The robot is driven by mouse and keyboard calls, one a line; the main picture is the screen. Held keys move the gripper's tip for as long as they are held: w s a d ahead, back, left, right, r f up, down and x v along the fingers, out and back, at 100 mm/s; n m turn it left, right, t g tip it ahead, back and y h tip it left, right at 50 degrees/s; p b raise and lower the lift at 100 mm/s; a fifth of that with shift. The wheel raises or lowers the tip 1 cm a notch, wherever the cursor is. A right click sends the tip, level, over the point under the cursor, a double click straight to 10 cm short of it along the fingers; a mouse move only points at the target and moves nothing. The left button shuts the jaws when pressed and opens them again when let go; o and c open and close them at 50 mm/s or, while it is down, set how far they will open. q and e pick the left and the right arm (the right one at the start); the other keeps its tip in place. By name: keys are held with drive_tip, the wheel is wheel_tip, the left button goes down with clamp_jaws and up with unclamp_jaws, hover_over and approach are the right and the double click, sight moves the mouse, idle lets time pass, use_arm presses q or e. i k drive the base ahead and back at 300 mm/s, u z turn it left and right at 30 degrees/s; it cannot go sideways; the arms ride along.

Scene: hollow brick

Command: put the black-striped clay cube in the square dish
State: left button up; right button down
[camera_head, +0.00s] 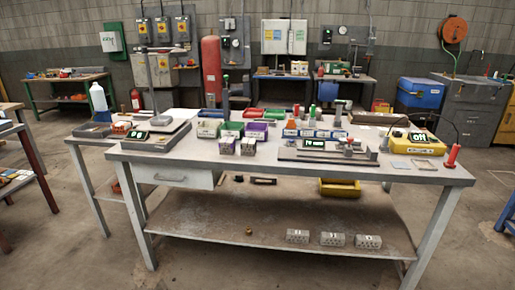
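Neither of my grippers is in view. I cannot pick out a black-striped clay cube for sure; the things on the table are small. Three grey blocks with holes, a left one (297,236), a middle one (333,239) and a right one (368,241), sit in a row on the lower shelf. Two flat square pieces, a pale blue one (400,163) and a tan-edged one (424,164), lie near the table's right end. I cannot tell whether either is the square dish.
The grey worktable (270,176) holds several coloured bins, a scale (158,134) at left, a measuring stand (325,152) and a yellow device (415,144) at right. The front floor is clear.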

sight(162, 123)
drive_tip(key=z, duration=0.75)
drive_tip(key=i, duration=0.7)
drive_tip(key=z, duration=0.9)
drive_tip(key=i, duration=1.25)
drive_tip(key=u, duration=1.05)
drive_tip(key=i, duration=0.65)
drive_tip(key=u, duration=0.8)
